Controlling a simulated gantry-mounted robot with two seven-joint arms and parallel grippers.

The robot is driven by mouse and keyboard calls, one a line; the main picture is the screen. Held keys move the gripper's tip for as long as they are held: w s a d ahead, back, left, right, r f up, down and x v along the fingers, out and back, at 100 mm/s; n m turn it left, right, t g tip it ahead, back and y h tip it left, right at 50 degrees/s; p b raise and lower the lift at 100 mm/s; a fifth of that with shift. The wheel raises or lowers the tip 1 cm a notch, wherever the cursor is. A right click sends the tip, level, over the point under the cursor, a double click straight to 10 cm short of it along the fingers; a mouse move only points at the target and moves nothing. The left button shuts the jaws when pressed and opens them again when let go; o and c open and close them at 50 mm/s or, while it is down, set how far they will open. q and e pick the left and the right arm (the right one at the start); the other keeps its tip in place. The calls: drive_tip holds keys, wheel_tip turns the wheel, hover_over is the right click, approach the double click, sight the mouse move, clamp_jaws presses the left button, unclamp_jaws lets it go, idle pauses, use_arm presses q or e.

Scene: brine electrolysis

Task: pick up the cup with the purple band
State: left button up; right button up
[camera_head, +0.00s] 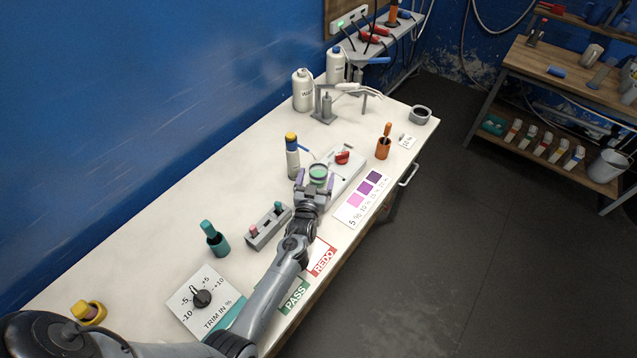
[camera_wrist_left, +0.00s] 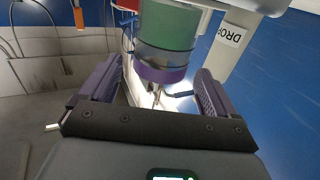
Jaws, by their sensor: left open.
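The cup with the purple band (camera_wrist_left: 162,74) shows in the left wrist view as a clear cup with green contents and a purple band near its base. In the head view the cup (camera_head: 318,171) is a small round vessel with a green top, by the white device on the bench. My left gripper (camera_head: 315,184) is open, with its purple fingers on either side of the cup. In the left wrist view the gripper (camera_wrist_left: 156,80) shows gaps between the fingers and the band. My gripper hides the cup's lower part in the head view. My right gripper is not in view.
A purple color card (camera_head: 364,199) and a grey rack (camera_head: 268,227) are nearby. The bench's left rear is clear.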

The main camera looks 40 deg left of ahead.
use_arm(q)
drive_tip(key=shift+f+b+x, duration=0.25)
drive_tip(key=shift+b+x, duration=0.45)
drive_tip(key=shift+x, duration=0.5)
drive_tip(key=shift+w+a+r+b, duration=0.15)
drive_tip(key=shift+w+a+b, duration=0.15)
drive_tip(key=shift+w, duration=0.2)
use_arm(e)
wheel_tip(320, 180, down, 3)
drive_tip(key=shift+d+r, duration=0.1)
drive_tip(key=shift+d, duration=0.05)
use_arm(q)
drive_tip(key=shift+d, duration=0.1)
drive_tip(key=c, duration=1.2)
